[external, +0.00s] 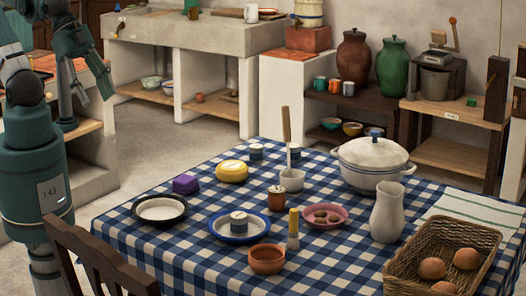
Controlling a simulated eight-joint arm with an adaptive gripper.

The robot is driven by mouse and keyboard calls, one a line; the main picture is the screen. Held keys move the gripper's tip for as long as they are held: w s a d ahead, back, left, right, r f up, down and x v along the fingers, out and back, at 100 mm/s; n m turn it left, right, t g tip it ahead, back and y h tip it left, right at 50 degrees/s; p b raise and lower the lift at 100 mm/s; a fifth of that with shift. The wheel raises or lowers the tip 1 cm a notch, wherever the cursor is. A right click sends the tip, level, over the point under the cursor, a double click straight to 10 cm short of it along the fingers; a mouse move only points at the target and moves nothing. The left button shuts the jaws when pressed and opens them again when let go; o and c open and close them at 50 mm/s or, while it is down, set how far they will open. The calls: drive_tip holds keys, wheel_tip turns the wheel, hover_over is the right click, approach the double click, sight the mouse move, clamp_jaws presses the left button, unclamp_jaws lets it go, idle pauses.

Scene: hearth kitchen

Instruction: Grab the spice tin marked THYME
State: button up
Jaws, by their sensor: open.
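Several small dark tins with pale bands and lids are on the checked table. One tin (239,222) stands in the blue-rimmed plate (220,235). Another tin (256,152) stands behind the yellow round dish, and a further tin (295,153) stands right of it, partly behind the wooden handle. Their labels are too small to read, so I cannot tell which is THYME. My gripper (84,98) is at the upper left, open and empty, held well away from the tins, to the left of the table.
A chair (100,258) stands at the near left.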

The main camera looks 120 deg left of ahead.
drive_tip(key=shift+r, duration=0.15)
drive_tip(key=w+a+r+n+g+y, duration=0.1)
drive_tip(key=w+a+r+n+g, duration=0.1)
drive_tip(key=w+a+r+n, duration=0.7)
drive_tip(key=w+a+r+n+g, duration=0.1)
drive_tip(key=w+a+r, duration=0.2)
drive_tip(key=w+a, duration=0.35)
drive_tip(key=w+a+r+g, duration=0.1)
drive_tip(key=w+a+r, duration=0.2)
drive_tip(key=a, duration=0.6)
drive_tip(key=n+g+h, duration=0.1)
drive_tip(key=n+g, duration=0.2)
drive_tip(key=n, duration=0.8)
hover_over(294, 145)
wheel_tip(294, 145, down, 41)
drive_tip(key=shift+s+a+r, duration=0.1)
drive_tip(key=shift+r, duration=0.05)
drive_tip(key=shift+f, duration=0.2)
